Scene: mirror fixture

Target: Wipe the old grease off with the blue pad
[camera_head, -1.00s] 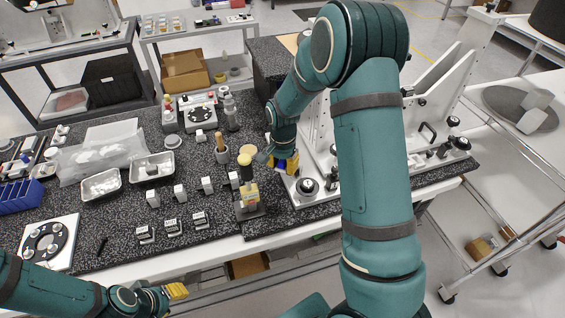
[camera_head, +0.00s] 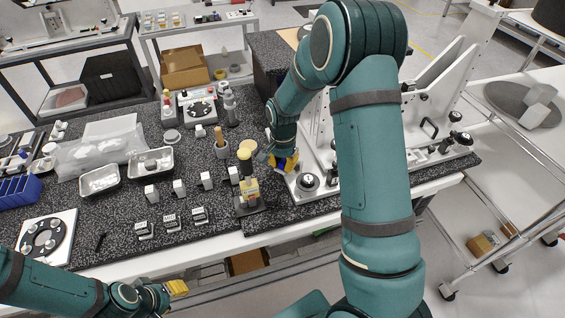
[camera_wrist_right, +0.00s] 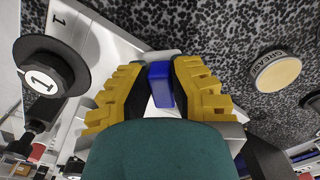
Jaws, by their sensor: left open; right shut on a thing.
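My right gripper (camera_head: 284,163) is over the left end of the white fixture (camera_head: 318,170). In the right wrist view, its yellow fingers (camera_wrist_right: 160,92) are shut on the blue pad (camera_wrist_right: 160,85). The pad's lower end is close to a small pale part and the white plate; I cannot tell whether it touches. No old grease can be made out. A round tin marked GREASE (camera_wrist_right: 279,72) with a cream top lies on the dark bench to the right in the wrist view. My left gripper (camera_head: 178,288) is open and empty in front of the bench's front edge.
A black knob marked 1 (camera_wrist_right: 40,78) stands on the fixture close to the gripper. A yellow-topped tool on a stand (camera_head: 249,186) and a cup with a wooden handle (camera_head: 221,147) are left of it.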

